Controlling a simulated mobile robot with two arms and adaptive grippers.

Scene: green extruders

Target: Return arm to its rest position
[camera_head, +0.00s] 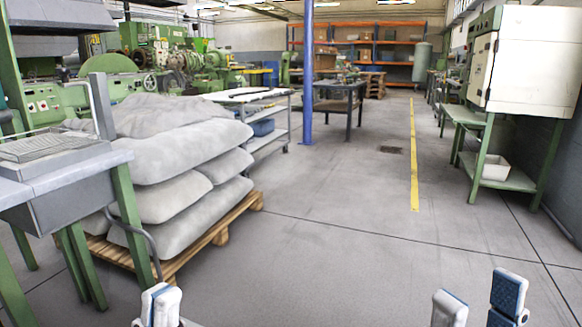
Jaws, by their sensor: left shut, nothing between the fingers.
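My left gripper (159,305) shows at the bottom edge, left of the middle. Its white and blue fingers are together with nothing between them. My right gripper (479,302) shows at the bottom right. Its two fingers stand apart with bare floor visible between them, so it is open and empty. Only the finger ends of both grippers are in view; the rest of both arms is below the frame.
Grey sacks (190,155) are piled on a wooden pallet (220,232) at the left, beside a green-legged metal bench (70,180). A white cabinet (525,62) stands at the right. A blue post (307,80) stands further back. The middle floor (340,235) is clear.

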